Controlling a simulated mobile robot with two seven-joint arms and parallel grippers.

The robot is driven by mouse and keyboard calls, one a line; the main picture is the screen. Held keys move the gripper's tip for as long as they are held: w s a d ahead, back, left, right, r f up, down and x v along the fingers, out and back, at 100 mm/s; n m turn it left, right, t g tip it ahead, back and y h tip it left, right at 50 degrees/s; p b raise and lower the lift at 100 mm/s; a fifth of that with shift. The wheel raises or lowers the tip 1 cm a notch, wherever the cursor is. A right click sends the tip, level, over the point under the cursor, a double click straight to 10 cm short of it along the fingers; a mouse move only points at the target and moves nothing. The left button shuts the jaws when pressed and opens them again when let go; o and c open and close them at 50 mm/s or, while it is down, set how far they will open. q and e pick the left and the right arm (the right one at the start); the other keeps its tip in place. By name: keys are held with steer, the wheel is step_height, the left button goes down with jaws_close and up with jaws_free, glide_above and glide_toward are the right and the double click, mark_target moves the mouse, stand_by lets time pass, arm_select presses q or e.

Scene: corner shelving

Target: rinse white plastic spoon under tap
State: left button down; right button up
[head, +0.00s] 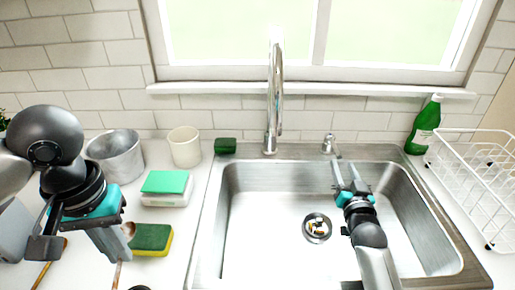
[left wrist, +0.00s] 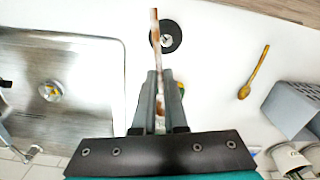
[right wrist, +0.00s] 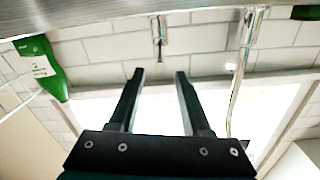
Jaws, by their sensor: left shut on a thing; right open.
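My left gripper (head: 118,245) is over the counter left of the sink. It is shut on a thin, whitish, brown-stained spoon (left wrist: 156,40), whose handle points away between the fingers in the left wrist view. Part of the spoon is hidden by the fingers. The tall chrome tap (head: 273,100) stands behind the sink, with a small lever fitting (head: 328,144) to its right. No water stream shows. My right gripper (head: 347,176) is open and empty over the sink's back right part, in front of the lever fitting. The right wrist view shows that fitting (right wrist: 158,35) beyond the open fingers.
The steel sink (head: 270,215) is empty apart from its drain (head: 317,228). A metal pot (head: 117,155), a cream cup (head: 185,147) and sponges (head: 152,239) crowd the left counter. A green bottle (head: 424,127) and white rack (head: 470,165) stand right. A wooden spoon (left wrist: 254,72) lies on the counter.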

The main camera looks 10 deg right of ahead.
mark_target(339, 153)
steer(key=b+x, duration=0.1)
steer(key=x, duration=0.5)
steer(key=shift+w+d, duration=0.1)
steer(key=shift+w, duration=0.1)
steer(key=shift+c, duration=0.3)
jaws_close()
stand_by(1.0)
